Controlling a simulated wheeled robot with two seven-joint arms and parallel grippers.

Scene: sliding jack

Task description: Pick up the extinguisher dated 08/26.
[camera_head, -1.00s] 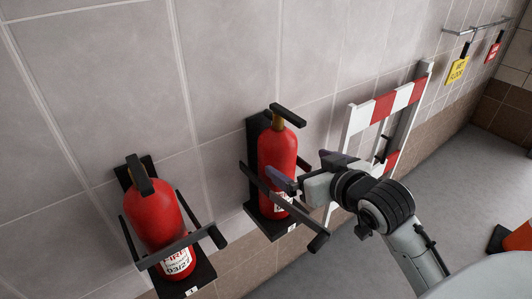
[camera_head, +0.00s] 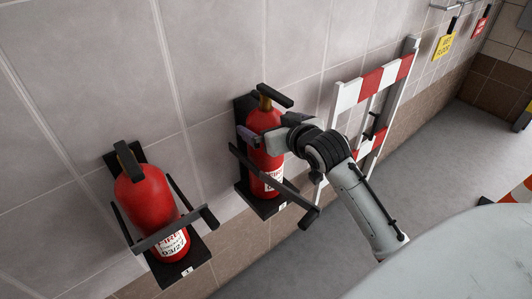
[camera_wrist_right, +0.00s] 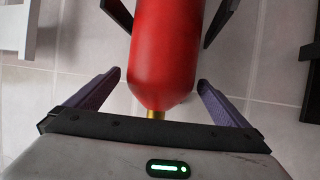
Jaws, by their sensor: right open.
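Two red extinguishers hang in black wall brackets. The left extinguisher (camera_head: 143,197) has a label reading 03/27. The right extinguisher (camera_head: 262,122) has a label whose date I cannot read; a dark bar crosses its front. My right gripper (camera_head: 266,131) is open at the upper body of the right extinguisher, partly covering it. In the right wrist view, its purple fingers (camera_wrist_right: 159,84) lie either side of the red body (camera_wrist_right: 165,50), near the shoulder and brass neck, with gaps showing. My left gripper is not in view.
A red-and-white barrier (camera_head: 372,85) leans by the wall, just right of the right extinguisher. Yellow and red signs hang from a rail further right. A striped cone (camera_head: 518,193) shows at the right edge. The grey floor between is clear.

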